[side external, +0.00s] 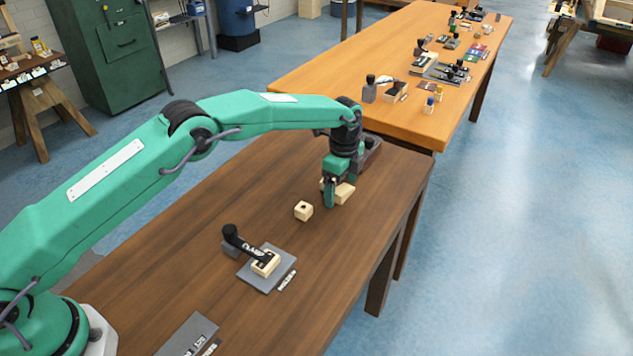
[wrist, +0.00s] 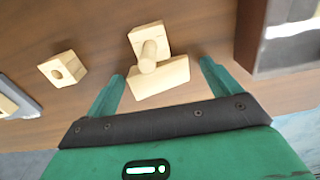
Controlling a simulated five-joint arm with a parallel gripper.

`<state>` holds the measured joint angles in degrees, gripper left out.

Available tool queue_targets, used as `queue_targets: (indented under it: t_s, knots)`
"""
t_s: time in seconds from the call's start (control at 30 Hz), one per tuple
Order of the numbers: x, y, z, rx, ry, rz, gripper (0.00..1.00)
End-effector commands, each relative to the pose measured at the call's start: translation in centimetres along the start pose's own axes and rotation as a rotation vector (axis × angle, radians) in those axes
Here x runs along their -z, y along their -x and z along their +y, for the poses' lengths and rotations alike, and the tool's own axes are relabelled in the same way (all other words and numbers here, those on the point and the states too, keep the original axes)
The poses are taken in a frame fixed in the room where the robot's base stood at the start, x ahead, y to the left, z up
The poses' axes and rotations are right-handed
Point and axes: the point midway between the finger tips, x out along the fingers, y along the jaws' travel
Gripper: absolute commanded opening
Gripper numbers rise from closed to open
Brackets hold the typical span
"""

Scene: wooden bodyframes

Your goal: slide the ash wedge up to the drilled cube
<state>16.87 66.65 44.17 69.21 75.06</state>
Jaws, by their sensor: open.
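The drilled cube (side external: 303,211) is a small pale wooden cube with a round hole, standing alone on the dark wooden table. It also shows at the left in the wrist view (wrist: 62,69). A pale wooden piece (side external: 344,193), which I take to be the ash wedge, lies at my gripper, right of and behind the cube. In the wrist view (wrist: 160,77) it has a long block in front, a round peg and a flat part behind. My gripper (wrist: 162,70) is open, with a finger on either side of this piece and visible gaps. The side view partly hides the piece behind a finger.
A grey plate (side external: 250,279) with a pale block and a black handle lies nearer the base. Another grey plate (side external: 187,334) lies at the front edge. A dark box-like thing (wrist: 278,62) stands right of the gripper. Bare table lies between the cube and the piece.

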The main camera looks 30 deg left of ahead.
Motion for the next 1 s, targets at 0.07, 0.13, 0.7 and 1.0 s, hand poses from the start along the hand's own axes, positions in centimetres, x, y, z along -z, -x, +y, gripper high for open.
queue_targets:
  t_s: [0.07, 0.13, 0.7, 1.0]
  knots:
    - [0.0, 0.0, 0.0, 0.0, 0.0, 0.0, 0.89]
    - [0.0, 0.01, 0.0, 0.0, 0.0, 0.0, 0.85]
    - [0.0, 0.05, -0.01, 0.001, 0.0, 0.0, 0.88]
    - [0.02, 0.8, -0.07, 0.003, 0.0, 0.001, 0.88]
